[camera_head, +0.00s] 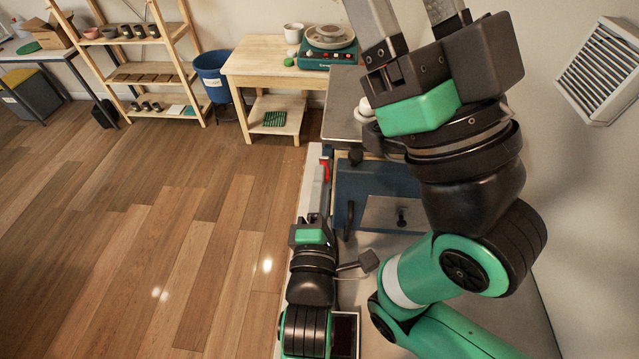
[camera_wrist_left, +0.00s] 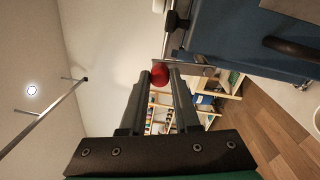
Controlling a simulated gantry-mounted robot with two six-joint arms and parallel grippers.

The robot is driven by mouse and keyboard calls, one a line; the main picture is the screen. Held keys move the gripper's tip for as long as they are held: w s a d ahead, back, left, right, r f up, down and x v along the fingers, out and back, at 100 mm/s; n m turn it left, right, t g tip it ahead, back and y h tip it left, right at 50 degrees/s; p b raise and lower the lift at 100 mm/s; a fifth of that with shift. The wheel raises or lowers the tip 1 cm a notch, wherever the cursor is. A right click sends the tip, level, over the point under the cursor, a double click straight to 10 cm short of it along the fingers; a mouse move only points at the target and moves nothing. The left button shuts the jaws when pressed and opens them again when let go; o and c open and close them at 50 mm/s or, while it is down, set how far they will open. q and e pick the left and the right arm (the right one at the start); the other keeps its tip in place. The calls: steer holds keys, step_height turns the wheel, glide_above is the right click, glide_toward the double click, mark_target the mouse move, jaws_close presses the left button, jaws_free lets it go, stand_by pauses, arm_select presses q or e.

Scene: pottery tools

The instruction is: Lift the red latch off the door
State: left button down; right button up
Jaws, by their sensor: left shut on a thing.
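The red latch (camera_head: 325,170) shows as a small red piece at the left edge of the blue door (camera_head: 375,185). In the left wrist view the latch (camera_wrist_left: 160,74) is a red rounded end between my fingertips. My left gripper (camera_head: 322,180) is shut on it, and the fingers hide part of it. A thin metal plate (camera_wrist_left: 185,67) lies close beside the latch. Whether the latch is clear of the door cannot be told. My right gripper (camera_head: 398,12) is raised high at the upper right, fingers apart and empty, with the tips cut off by the frame.
The blue body bears a dark curved handle (camera_wrist_left: 293,48). A wooden table (camera_head: 260,65) with a pottery wheel (camera_head: 330,50), a blue bin (camera_head: 213,78) and wooden shelves (camera_head: 140,70) stand behind. A vent (camera_head: 600,72) is on the right wall. The floor (camera_head: 150,220) at left is clear.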

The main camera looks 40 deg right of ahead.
arm_select(q)
steer(key=c, duration=0.6)
jaws_free()
steer(key=shift+c, duration=0.2)
